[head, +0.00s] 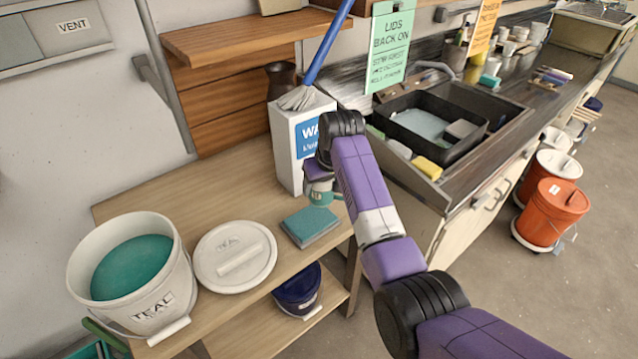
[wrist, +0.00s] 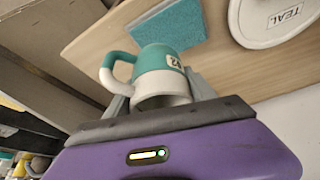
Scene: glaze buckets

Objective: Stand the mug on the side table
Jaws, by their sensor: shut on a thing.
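The mug (wrist: 165,62) is teal and white with a handle on its left side and a small number label. My gripper (wrist: 160,98) is shut on it, with a grey finger on each side of the body. In the head view the mug (head: 319,192) shows small below the dark wrist, partly covered by my arm. It is at the right end of the wooden side table (head: 160,188), close to the teal sponge or block (head: 311,226). I cannot tell whether its base touches the wood.
On the table stand an open teal glaze bucket (head: 176,292), its white lid (head: 235,256) and a white box (head: 296,150) with a brush. A dark blue bucket (head: 298,290) sits on the lower shelf. The sink counter (head: 455,185) is to the right. Bare wood lies left of the block.

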